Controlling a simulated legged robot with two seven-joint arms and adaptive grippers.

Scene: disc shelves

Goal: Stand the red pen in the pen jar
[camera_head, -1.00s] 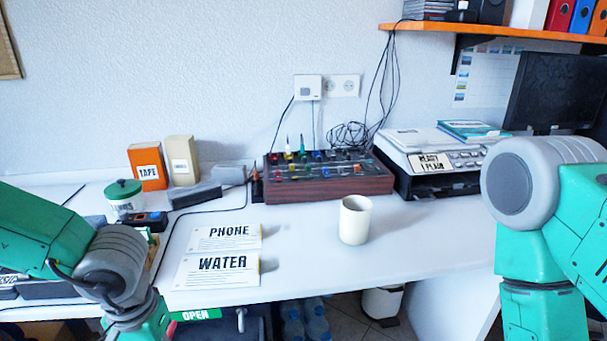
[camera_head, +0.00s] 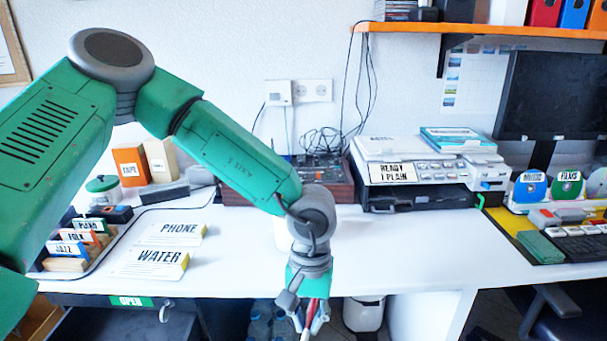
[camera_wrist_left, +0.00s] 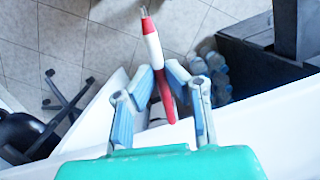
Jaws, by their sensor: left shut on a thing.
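The red pen, with a white band, is held in my left gripper (camera_head: 305,316). In the head view only a bit of the red pen (camera_head: 312,312) shows at the bottom edge. The pen jar, a plain cream cup (camera_head: 280,234), stands on the desk, mostly hidden behind my left forearm. The gripper shows lower in the picture than the cup, near the desk's front edge. My right gripper is out of view.
PHONE (camera_head: 182,233) and WATER (camera_head: 150,263) cards lie left of the cup. A printer (camera_head: 430,172) and a wooden box with knobs (camera_head: 340,190) stand behind. A file tray (camera_head: 92,262) is at left. The desk (camera_head: 400,245) right of the cup is clear.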

